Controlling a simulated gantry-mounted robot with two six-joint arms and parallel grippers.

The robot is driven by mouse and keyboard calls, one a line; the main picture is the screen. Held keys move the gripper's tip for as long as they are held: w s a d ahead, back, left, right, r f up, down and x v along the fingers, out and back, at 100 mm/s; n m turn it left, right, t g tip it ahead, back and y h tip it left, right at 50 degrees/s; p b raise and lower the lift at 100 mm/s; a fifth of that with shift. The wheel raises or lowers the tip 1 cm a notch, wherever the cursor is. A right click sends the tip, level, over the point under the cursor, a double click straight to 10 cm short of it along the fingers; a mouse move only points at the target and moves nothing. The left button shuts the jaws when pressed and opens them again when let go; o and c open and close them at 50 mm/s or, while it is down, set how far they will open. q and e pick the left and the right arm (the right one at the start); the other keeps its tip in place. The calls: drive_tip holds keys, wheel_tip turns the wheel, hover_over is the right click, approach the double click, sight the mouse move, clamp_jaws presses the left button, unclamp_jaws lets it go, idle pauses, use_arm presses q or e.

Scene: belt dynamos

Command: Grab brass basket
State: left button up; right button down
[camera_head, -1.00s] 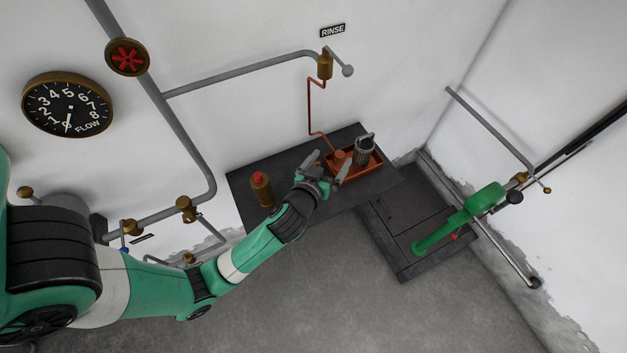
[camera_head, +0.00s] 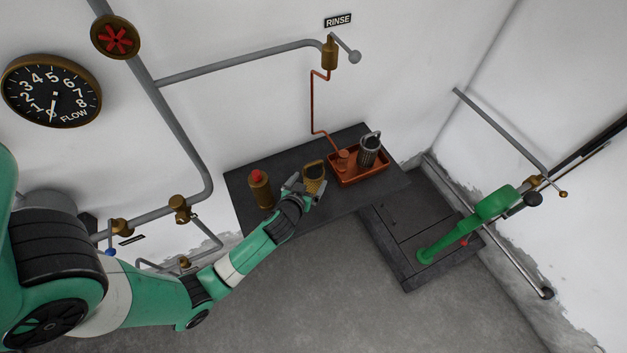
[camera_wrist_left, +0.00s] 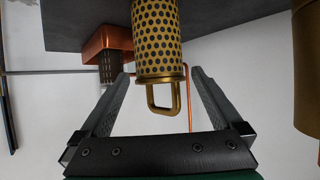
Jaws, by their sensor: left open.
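The brass basket (camera_head: 314,177) is a perforated brass cylinder with a loop handle, standing on the dark shelf (camera_head: 345,200). My left gripper (camera_head: 303,190) is open beside it, on the near side. In the left wrist view the brass basket (camera_wrist_left: 157,40) hangs from the top middle of the picture, its handle reaching between the two open fingers (camera_wrist_left: 160,85). The fingers stand on either side and do not visibly grip it. The right gripper is not in view.
A copper tray (camera_head: 350,181) on the shelf holds a dark grey basket (camera_head: 369,149). A brass bottle with a red top (camera_head: 260,188) stands left of the brass basket. A green handle (camera_head: 465,228) stands at the right, over a dark floor plate.

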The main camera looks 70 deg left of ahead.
sight(314, 174)
use_arm(q)
drive_tip(key=x, duration=0.5)
drive_tip(key=shift+r+b, duration=0.2)
drive_tip(key=shift+b, duration=0.15)
drive_tip(key=c, duration=1.4)
drive_tip(key=shift+r, duration=0.1)
drive_tip(key=shift+c, duration=0.4)
drive_tip(key=shift+r, duration=0.1)
